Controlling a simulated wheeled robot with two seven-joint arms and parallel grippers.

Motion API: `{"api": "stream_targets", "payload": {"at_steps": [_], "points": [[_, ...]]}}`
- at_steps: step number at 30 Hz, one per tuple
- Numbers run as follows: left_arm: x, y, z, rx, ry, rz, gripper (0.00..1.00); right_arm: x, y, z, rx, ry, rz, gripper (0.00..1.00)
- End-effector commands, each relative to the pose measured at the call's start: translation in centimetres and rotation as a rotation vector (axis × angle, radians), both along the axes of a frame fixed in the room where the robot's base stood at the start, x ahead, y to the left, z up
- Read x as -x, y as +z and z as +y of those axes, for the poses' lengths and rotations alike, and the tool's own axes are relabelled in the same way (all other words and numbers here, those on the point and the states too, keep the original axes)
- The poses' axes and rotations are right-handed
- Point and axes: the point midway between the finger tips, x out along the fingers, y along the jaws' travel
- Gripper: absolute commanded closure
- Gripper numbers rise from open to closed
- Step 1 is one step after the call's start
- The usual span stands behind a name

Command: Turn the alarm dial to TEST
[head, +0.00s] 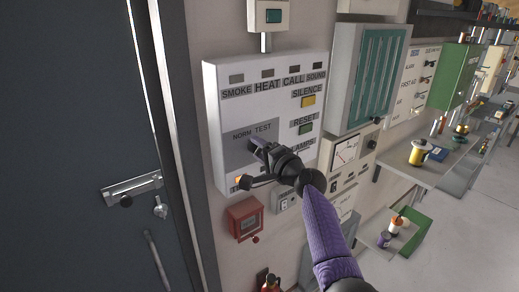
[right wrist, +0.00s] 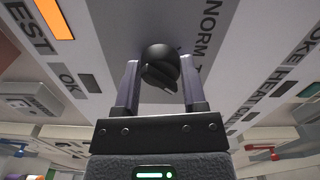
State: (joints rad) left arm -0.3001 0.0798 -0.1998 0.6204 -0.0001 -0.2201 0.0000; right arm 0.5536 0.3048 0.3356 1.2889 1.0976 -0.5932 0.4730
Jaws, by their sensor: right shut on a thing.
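The white alarm panel (head: 215,120) hangs on the wall right of the dark door, with SMOKE, HEAT, CALL and SOUND labels along its top. Its grey dial plate (head: 240,134) carries the words NORM and TEST. My right gripper (head: 256,146) is at this plate, below those words, and hides most of the dial in the head view. In the right wrist view the round black alarm dial (right wrist: 160,62) sits between the two fingers of my right gripper (right wrist: 160,82), which is shut on it. I cannot tell which word the dial points to. My left gripper is not in view.
A yellow SILENCE button (head: 308,101) and a green RESET button (head: 306,129) are right of the dial plate. A red call box (head: 244,217) is below the panel. The dark door (head: 75,120) stands at left, and shelves with tools are at right.

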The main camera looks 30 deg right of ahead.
Motion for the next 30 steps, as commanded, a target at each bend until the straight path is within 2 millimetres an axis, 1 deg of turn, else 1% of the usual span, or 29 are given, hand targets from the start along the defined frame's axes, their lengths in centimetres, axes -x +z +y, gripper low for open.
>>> {"api": "stream_targets", "payload": {"at_steps": [7,8,9,11,12,13,20,23,26,30], "points": [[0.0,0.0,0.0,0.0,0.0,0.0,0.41,0.0,-0.1,0.0,-0.003,0.001,0.001,1.0],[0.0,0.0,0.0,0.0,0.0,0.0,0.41,0.0,-0.1,0.0,-0.003,0.001,0.001,0.44],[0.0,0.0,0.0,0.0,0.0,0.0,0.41,0.0,-0.1,0.0,-0.003,0.001,0.001,0.36],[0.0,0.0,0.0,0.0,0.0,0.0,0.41,0.0,-0.1,0.0,-0.002,0.001,0.001,0.23],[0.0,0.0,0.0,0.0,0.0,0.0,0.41,0.0,0.0,0.0,-0.002,0.001,0.001,0.15],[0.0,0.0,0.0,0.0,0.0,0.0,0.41,0.0,0.0,0.0,-0.002,0.001,0.001,0.11],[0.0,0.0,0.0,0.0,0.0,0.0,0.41,0.0,0.0,0.0,0.0,0.001,0.0,0.11],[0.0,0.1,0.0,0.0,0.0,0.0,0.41,0.4,0.0,0.0,0.0,0.0,0.0,0.11],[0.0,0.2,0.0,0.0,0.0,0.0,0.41,1.8,0.0,-0.1,0.002,0.001,0.0,0.11],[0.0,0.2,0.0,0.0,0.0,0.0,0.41,5.1,-0.1,-0.4,0.004,0.0,0.002,0.11]]}}
